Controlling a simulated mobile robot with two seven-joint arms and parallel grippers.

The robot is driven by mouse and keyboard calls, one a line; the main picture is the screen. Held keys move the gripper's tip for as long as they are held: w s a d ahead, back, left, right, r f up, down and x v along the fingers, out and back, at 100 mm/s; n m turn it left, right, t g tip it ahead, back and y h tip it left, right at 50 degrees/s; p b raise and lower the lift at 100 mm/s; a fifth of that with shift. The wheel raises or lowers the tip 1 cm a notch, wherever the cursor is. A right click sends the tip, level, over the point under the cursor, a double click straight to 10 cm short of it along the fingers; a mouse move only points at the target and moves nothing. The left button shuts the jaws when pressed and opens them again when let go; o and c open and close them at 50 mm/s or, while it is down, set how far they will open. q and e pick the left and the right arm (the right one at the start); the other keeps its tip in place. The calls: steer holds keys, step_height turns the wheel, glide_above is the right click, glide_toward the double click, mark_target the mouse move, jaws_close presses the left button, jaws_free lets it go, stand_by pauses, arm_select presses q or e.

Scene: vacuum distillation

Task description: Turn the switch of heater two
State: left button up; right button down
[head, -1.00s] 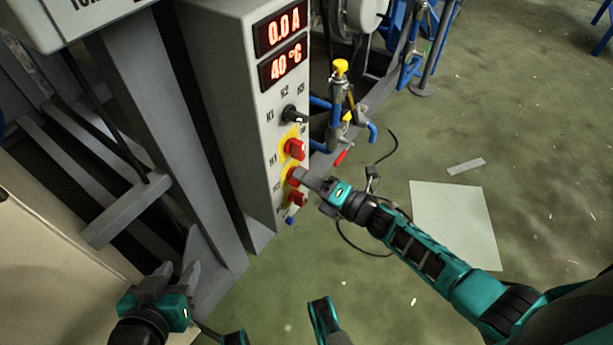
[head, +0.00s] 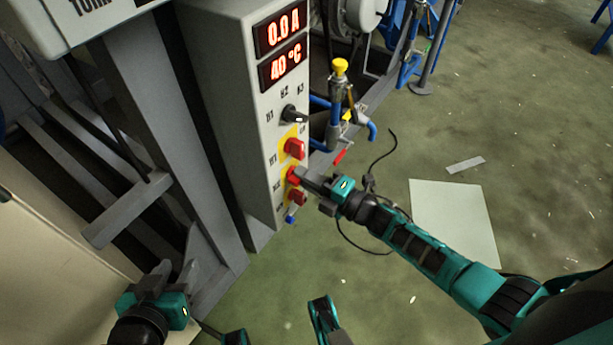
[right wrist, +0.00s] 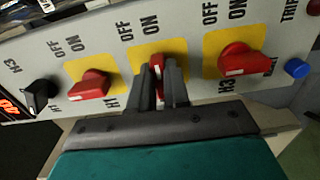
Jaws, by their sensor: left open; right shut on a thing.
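The grey control panel (head: 228,110) carries three red switches on yellow plates. The heater two switch (right wrist: 157,63) is the middle one, partly hidden between my right gripper's fingers (right wrist: 167,78). In the right wrist view it stands roughly upright, while its two neighbours lie more sideways. In the head view the switch (head: 292,176) is at the tips of my right gripper (head: 303,174), which is shut on it. My left gripper (head: 174,272) is open and empty at the lower left, away from the panel's switches.
The H1 switch (right wrist: 90,85) and H3 switch (right wrist: 243,60) sit close on either side. A black knob (right wrist: 40,96) and a blue button (right wrist: 297,68) are on the same panel. Blue pipework with a yellow cap (head: 340,67) stands behind.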

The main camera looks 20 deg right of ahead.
steer(key=shift+s+f, duration=0.1)
steer(key=c, duration=1.1)
jaws_free()
arm_select(q)
steer(key=shift+s+a+r+p, duration=0.25)
steer(key=shift+r+p, duration=0.2)
steer(key=shift+p, duration=0.65)
arm_select(e)
steer(key=v, duration=1.2)
steer(key=shift+s+d, duration=0.3)
